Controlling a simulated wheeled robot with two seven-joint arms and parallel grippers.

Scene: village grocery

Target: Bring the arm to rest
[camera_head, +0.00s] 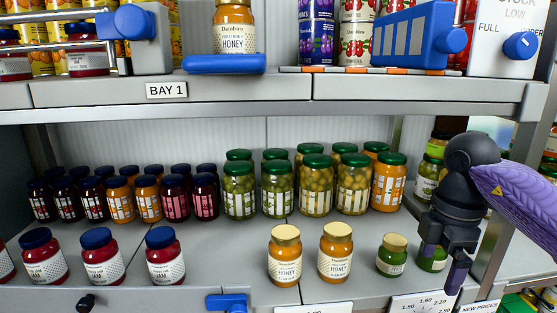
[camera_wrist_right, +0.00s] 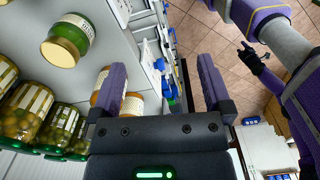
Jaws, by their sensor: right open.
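My right arm comes in from the right in the head view. Its right gripper (camera_head: 441,264) points down in front of the lower shelf, open and empty. In the right wrist view the two purple-padded fingers (camera_wrist_right: 162,90) are wide apart with nothing held. A purple and grey arm with a small dark gripper (camera_wrist_right: 256,62), seemingly my left, hangs over the tiled floor there; its jaws are too small to read. The head view does not show it.
Two honey jars (camera_head: 335,253) stand left of my gripper on the lower shelf (camera_head: 210,262). Jam jars (camera_head: 165,256) stand further left, and rows of jars fill the back. The upper shelf edge (camera_head: 250,92) runs above. Tiled floor (camera_wrist_right: 205,40) lies open in the wrist view.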

